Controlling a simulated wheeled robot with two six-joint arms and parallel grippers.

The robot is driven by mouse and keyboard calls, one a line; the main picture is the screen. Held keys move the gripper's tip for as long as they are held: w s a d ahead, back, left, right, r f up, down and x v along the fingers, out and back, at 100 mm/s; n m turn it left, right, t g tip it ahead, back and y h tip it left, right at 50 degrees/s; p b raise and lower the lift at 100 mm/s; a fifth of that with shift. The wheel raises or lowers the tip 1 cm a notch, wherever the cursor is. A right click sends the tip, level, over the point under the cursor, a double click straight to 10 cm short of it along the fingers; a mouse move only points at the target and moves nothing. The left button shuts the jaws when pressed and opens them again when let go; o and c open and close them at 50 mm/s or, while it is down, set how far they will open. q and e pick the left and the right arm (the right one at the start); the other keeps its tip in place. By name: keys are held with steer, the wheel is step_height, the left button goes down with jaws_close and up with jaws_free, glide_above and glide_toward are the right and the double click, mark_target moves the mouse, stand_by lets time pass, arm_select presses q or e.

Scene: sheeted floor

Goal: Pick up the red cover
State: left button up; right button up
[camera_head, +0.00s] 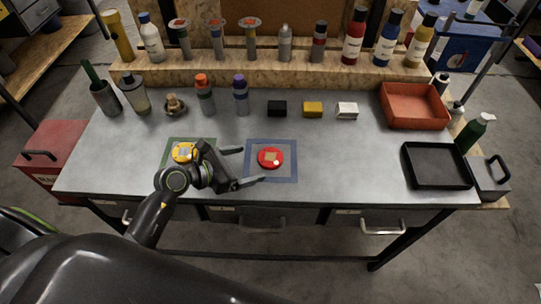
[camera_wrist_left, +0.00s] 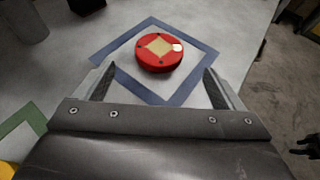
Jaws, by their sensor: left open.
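The red cover (camera_head: 271,159) is a round red disc with a tan square patch and a white spot on top. It lies flat inside a blue square outline (camera_head: 286,179) on the grey table. It also shows in the left wrist view (camera_wrist_left: 160,63), ahead of the fingertips and roughly midway between them. My left gripper (camera_head: 243,166) is open and empty, to the left of the red cover and apart from it. Its two fingers (camera_wrist_left: 158,78) show at both sides in the wrist view. My right gripper is not in view.
A yellow disc (camera_head: 183,152) lies in a green square outline, close beside my left wrist. Black, yellow and white blocks (camera_head: 312,109) stand behind. A red tray (camera_head: 414,122) and a black tray (camera_head: 405,163) sit at the right.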

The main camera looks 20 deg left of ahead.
mark_target(269, 157)
arm_select(q)
steer(key=shift+x, duration=0.8)
steer(key=shift+w+d+p, duration=0.35)
steer(key=shift+w, duration=0.05)
steer(key=p+x, duration=0.1)
steer(key=x, duration=0.3)
steer(key=shift+w+f, duration=0.15)
steer(key=c, duration=1.2)
